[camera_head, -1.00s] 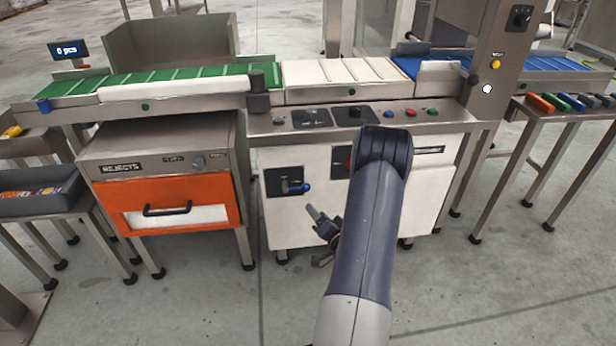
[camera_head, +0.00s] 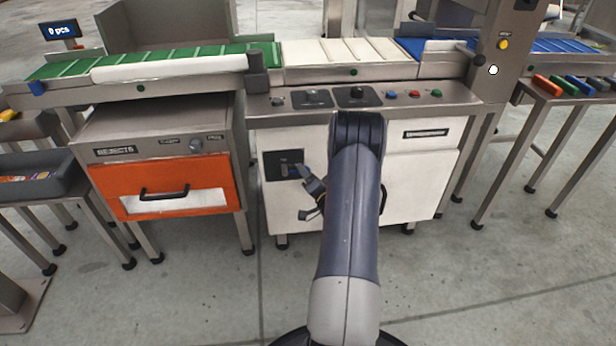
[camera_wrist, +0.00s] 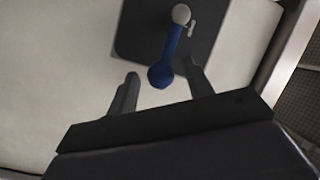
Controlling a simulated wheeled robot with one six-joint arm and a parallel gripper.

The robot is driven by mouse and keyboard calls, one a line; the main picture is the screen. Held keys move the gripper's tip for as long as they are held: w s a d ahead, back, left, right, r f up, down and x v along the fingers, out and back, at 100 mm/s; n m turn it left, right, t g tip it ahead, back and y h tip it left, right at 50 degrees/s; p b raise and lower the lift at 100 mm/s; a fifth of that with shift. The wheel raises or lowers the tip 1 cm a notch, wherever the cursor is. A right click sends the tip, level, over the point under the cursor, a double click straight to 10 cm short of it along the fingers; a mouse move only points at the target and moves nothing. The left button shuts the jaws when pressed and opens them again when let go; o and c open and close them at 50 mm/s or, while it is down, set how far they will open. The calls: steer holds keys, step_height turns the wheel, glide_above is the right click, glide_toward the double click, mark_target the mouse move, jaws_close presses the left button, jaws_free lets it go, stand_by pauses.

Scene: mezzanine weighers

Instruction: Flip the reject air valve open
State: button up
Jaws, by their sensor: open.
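The air valve has a blue handle (camera_wrist: 168,62) that shows in the wrist view, joined to a pale round pivot (camera_wrist: 181,14) on a dark square plate (camera_wrist: 140,32). In the head view the dark plate (camera_head: 271,168) sits on the white cabinet front, and my gripper partly covers the valve. My gripper (camera_head: 306,178) is just in front of the plate. In the wrist view my gripper (camera_wrist: 162,86) is open. The round end of the blue handle lies between its fingertips in the picture. I cannot tell whether they touch.
The orange REJECTS drawer (camera_head: 172,186) with a black handle is left of the white cabinet (camera_head: 285,215). A panel with buttons and a knob (camera_head: 357,92) runs above the cabinet. My arm hides the cabinet's middle. The floor in front is clear.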

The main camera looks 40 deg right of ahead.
steer(key=shift+w, duration=0.1)
steer(key=shift+c, duration=0.6)
jaws_close()
